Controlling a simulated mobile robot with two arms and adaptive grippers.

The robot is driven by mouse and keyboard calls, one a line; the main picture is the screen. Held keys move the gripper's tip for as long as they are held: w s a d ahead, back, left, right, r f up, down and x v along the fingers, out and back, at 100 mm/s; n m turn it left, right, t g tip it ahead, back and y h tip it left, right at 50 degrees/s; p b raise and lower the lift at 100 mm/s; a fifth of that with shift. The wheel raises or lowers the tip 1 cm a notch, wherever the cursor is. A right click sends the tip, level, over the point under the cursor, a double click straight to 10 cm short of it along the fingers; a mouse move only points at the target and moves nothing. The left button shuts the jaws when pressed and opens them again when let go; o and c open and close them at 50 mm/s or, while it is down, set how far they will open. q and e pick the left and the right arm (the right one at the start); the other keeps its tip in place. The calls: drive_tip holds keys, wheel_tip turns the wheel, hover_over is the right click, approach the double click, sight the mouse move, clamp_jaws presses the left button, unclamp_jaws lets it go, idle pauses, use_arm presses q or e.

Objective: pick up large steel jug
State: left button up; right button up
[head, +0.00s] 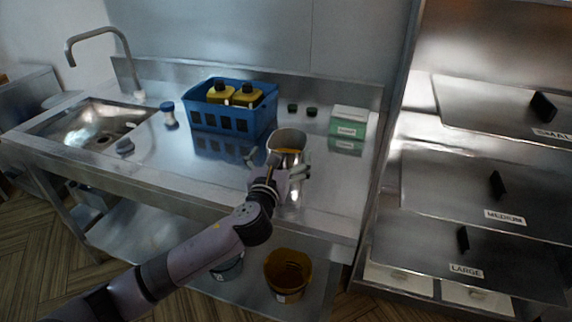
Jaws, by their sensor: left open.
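The large steel jug (288,138) stands upright on the steel counter (222,173), right of the blue crate. Its open rim faces up, and something yellowish shows inside or through it. My left gripper (279,162) is open at the jug's near side. Its fingers are spread on either side of the lower jug, and the gripper hides part of the jug's body. I cannot tell whether the fingers touch it. My right gripper is not in view.
A blue crate (203,122) with yellow bottles (220,94) stands behind left. A green-and-white box (348,122) and two small dark caps (292,108) are behind right. A sink (90,122) is at left. Labelled steel lids (480,190) lie right. Buckets (287,272) stand below.

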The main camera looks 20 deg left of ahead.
sight(286, 145)
use_arm(q)
drive_tip(key=w, duration=0.4)
drive_tip(key=shift+c, duration=0.2)
drive_tip(key=c, duration=1.7)
drive_tip(key=shift+r, duration=0.1)
drive_tip(key=shift+c, duration=0.5)
drive_tip(key=shift+r, duration=0.1)
